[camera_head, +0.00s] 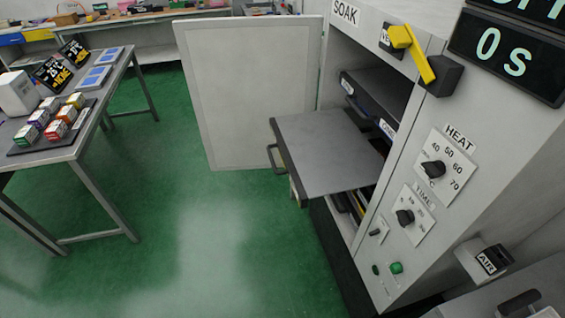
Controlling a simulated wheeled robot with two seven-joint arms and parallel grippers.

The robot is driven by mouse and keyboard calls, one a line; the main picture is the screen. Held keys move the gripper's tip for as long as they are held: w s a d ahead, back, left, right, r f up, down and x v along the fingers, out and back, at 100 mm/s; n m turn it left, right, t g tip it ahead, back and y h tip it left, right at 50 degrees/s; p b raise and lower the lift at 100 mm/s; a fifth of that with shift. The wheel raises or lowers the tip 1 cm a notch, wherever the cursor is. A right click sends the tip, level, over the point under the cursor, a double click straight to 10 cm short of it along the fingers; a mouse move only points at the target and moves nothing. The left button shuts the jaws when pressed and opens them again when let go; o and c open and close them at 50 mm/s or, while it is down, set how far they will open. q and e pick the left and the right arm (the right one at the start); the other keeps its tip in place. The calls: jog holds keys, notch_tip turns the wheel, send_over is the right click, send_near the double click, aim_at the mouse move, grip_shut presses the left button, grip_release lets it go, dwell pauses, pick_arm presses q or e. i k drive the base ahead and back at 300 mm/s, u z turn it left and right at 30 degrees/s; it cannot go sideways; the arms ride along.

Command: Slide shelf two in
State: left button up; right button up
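A flat grey shelf (328,153) sticks out to the left from the open cabinet (459,196), level, with a dark handle (275,157) on its outer edge. Its number cannot be read. A dark shelf (378,97) sits inside the cabinet above it, with a small white label at its front corner that is too small to read surely. Below the grey shelf, more dark shelf edges (345,203) show, partly hidden by it. Neither of my grippers is in view.
The cabinet's pale door (250,90) stands wide open behind the shelf. A table (85,128) with small boxes (55,129) and signs stands at left. Knobs (433,169) and a yellow lever (412,53) are on the cabinet front. Green floor left of the shelf is clear.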

aim_at(323, 153)
jog(key=k, duration=0.65)
jog(key=u, duration=0.4)
jog(key=i, duration=1.6)
jog(key=z, duration=0.55)
